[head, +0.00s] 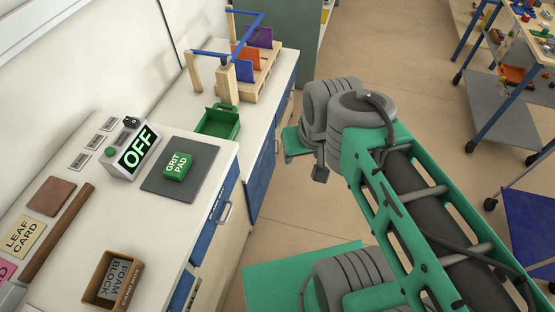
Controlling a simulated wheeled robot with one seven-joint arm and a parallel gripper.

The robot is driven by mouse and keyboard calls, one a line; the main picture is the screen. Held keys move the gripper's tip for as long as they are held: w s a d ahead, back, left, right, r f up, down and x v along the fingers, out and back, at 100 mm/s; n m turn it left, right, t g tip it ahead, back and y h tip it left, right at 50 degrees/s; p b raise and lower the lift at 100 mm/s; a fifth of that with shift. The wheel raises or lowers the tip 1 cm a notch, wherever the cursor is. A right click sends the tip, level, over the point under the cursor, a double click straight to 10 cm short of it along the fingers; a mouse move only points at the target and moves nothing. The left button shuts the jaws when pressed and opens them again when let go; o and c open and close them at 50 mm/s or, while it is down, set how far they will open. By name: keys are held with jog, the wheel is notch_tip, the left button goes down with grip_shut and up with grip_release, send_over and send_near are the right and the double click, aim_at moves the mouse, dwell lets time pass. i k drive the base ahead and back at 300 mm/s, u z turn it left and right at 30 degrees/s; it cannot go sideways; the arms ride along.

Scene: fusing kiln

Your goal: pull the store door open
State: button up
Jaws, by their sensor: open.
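Blue-fronted doors or drawers run along the front of the white counter. One blue front (262,165) has a metal handle (277,146), and a nearer blue front (215,225) has a metal bar handle (226,212). I cannot tell which of them is the store door; these fronts look shut. My gripper (307,158) is at the end of my green and grey arm, in the air over the floor to the right of the counter. It is open and apart from both handles. Its fingers are small and partly hidden by the wrist.
A grey-green cabinet (275,25) stands behind. Wheeled blue-legged carts (505,110) stand right. Floor between is clear.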

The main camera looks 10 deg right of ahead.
aim_at(256, 189)
jog(key=u, duration=0.15)
jog(key=k, duration=0.3)
jog(key=z, duration=0.9)
jog(key=i, duration=0.9)
jog(key=u, duration=0.35)
jog(key=i, duration=0.8)
jog(key=u, duration=0.65)
